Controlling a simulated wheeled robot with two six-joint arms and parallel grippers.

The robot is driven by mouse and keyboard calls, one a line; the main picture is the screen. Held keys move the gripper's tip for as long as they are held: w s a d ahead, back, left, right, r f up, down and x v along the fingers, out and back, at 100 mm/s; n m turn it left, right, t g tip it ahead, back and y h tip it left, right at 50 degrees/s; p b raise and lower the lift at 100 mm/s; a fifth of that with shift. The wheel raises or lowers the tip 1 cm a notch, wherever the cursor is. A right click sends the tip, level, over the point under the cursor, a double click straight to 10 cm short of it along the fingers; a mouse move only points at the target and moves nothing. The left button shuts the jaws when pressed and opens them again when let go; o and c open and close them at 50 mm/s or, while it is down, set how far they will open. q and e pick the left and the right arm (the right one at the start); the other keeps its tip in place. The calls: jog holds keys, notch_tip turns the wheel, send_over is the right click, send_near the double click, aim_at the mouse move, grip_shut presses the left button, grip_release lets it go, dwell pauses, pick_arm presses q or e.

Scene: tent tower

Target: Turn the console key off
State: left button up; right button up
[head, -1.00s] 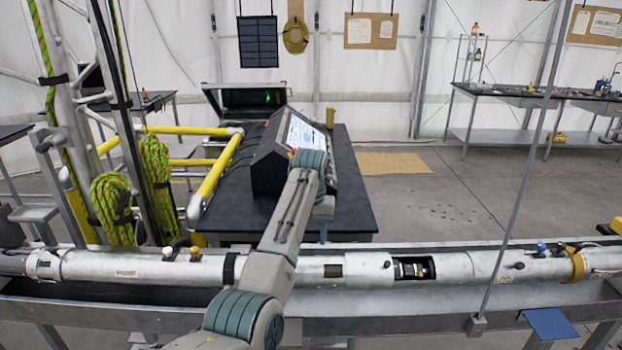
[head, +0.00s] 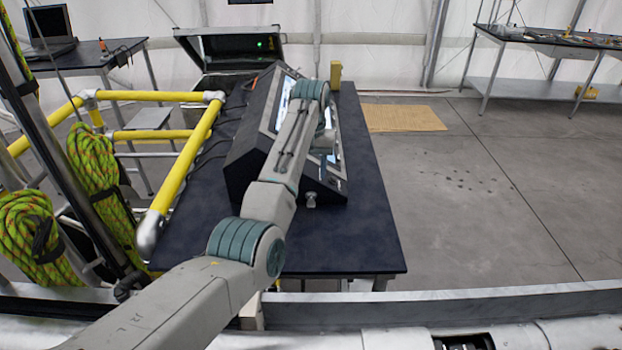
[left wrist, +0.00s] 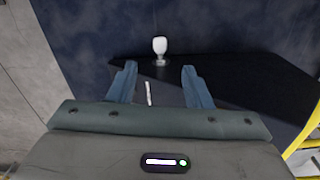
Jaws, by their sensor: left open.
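The console (head: 243,165) is a dark sloped box with a lit screen, standing on a dark table in the head view. The console key (head: 311,199) is a small pale knob at its near lower corner. In the left wrist view the key (left wrist: 160,46) is white with a rounded head, on a dark surface. My left gripper (left wrist: 160,70) is open and empty, its two blue fingers apart. The key shows beyond the fingertips, in line with the gap between them, not gripped. In the head view my left arm crosses in front of the console and hides part of the screen.
The dark table (head: 365,225) has bare room right of the console. Yellow rails (head: 185,165) and coiled green ropes (head: 92,160) stand to the left. A pale pipe (head: 400,342) and metal edge run across the near side. An open case (head: 230,48) sits behind.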

aim_at(311, 204)
pick_arm(q)
jog(key=f+p, duration=0.1)
jog(key=f, duration=0.4)
jog(key=f+p, duration=0.2)
jog(key=f, duration=0.3)
jog(key=shift+w, duration=0.2)
jog(key=shift+s+f+p, duration=0.1)
jog(key=shift+f+p, duration=0.15)
jog(key=shift+p, duration=0.05)
pick_arm(e)
jog(key=r, duration=0.3)
jog(key=shift+w+r, duration=0.3)
jog(key=shift+w, duration=0.05)
